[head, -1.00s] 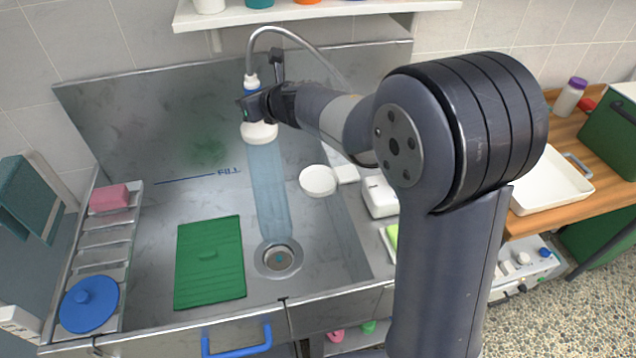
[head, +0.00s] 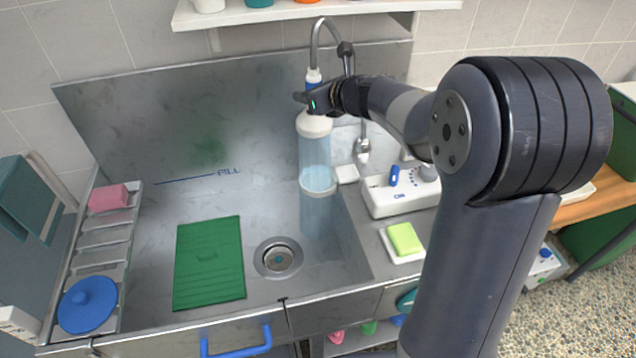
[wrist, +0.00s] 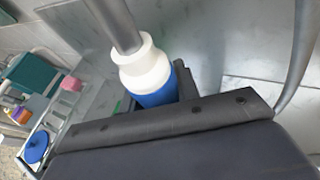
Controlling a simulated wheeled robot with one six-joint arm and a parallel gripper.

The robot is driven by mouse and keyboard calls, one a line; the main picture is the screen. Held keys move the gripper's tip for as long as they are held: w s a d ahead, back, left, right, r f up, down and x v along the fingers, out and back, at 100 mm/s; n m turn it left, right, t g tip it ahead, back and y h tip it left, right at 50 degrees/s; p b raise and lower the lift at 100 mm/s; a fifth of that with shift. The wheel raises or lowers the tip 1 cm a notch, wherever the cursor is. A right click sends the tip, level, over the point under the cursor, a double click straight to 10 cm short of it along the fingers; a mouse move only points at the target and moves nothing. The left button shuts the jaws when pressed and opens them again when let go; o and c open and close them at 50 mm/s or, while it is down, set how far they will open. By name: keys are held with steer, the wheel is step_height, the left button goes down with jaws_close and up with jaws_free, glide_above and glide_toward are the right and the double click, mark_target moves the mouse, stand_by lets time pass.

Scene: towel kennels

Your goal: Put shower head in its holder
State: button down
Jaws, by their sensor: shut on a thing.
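The shower head (head: 314,126) is white with a blue neck and hangs with its wide face down over the back right of the sink. A pale stream of water falls from it. My gripper (head: 312,101) is shut around its blue neck, which also shows blue and white in the wrist view (wrist: 148,75). A grey hose (head: 320,32) arches from its top down behind my wrist. A white round piece (head: 318,181) with a white block beside it sits below the head, seen through the water. It may be the holder; I cannot tell for sure.
A white control box (head: 402,196) with a blue lever and a sponge tray (head: 403,245) with a green sponge stand right of the basin. A green ribbed mat (head: 209,275) lies left of the drain (head: 278,258). A shelf (head: 390,8) runs above the sink.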

steer(key=shift+d, duration=0.45)
step_height(320, 180, down, 6)
steer(key=b, duration=0.6)
steer(key=shift+f+b, duration=1.95)
steer(key=shift+f, duration=0.05)
steer(key=shift+f, duration=0.1)
steer(key=shift+f+b, duration=1.4)
steer(key=shift+b, duration=0.05)
